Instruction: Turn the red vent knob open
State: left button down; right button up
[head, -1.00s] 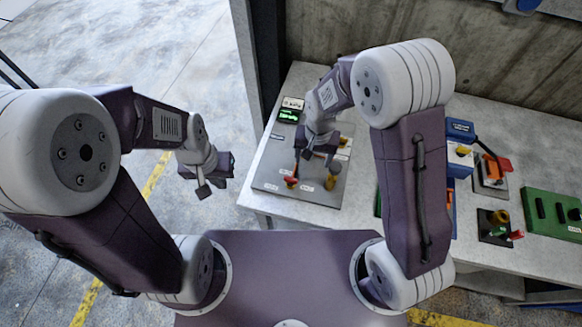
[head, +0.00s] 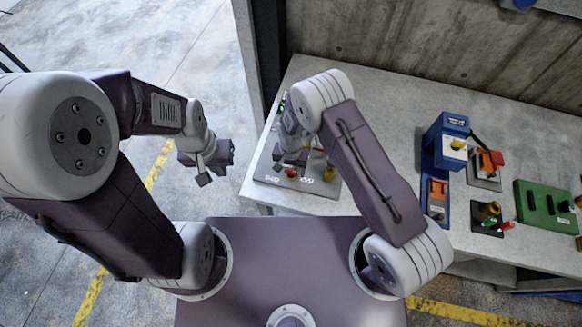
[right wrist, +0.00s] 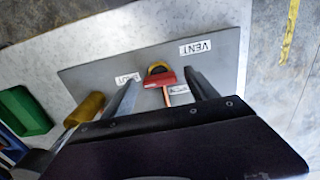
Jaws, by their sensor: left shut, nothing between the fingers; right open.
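The red vent knob (head: 291,172) sits on the grey panel (head: 318,187) near its front edge. In the right wrist view the red knob (right wrist: 161,78), with a yellow part at its far side, lies between the open finger tips of my right gripper (right wrist: 160,82), with gaps on both sides. A "VENT" label (right wrist: 196,47) is beside it; another label is partly hidden. In the head view my right gripper (head: 291,158) is over the panel just behind the knob. My left gripper (head: 204,180) is shut and empty, left of the table.
A yellow knob (head: 329,173) stands right of the red one on the same panel. A blue device (head: 436,160), small fixtures (head: 486,168) and a green board (head: 545,207) are further right. Table surface between panel and blue device is clear.

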jog(key=c, duration=1.4)
jog(key=shift+o, duration=0.2)
jog(key=shift+f+n, duration=0.1)
jog(key=shift+n, duration=0.2)
jog(key=n+b, duration=0.2)
jog(key=shift+n, duration=0.3)
jog(key=n+b, duration=0.2)
jog(key=n, duration=0.3)
jog(key=n+b, duration=0.2)
jog(key=n, duration=0.3)
jog(key=shift+w+n+b, duration=0.1)
jog(key=shift+n+b, duration=0.35)
jog(key=shift+n, duration=1.85)
